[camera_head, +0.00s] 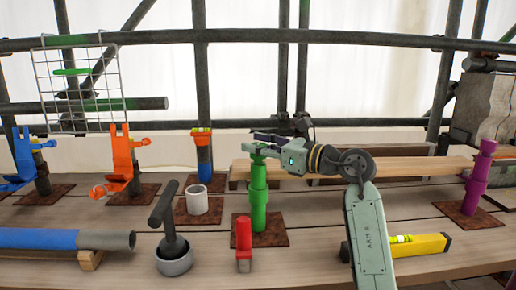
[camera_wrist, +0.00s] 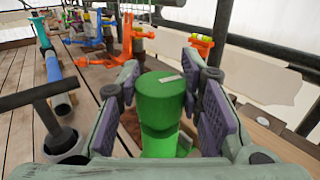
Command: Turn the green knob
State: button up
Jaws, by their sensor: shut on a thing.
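The green knob is the top of an upright green post (camera_head: 259,205) that stands on a rusty plate in the head view. In the wrist view the round green knob (camera_wrist: 160,95) has a small pale mark on its top and sits between the two finger pads. My gripper (camera_head: 257,150) reaches in from the right at the top of the post, with its fingers on either side of the knob. My gripper (camera_wrist: 168,108) is shut on the knob in the wrist view. The far finger and the contact faces are partly hidden.
A yellow level (camera_head: 420,245) lies right, a purple post (camera_head: 477,180) farther right. Blue (camera_head: 22,165) and orange (camera_head: 122,165) clamps stand left.

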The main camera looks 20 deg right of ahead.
jog(key=shift+n+g+y, duration=0.6)
jog(key=shift+y, duration=0.1)
jog(key=o, duration=1.2)
jog(key=v, duration=1.2)
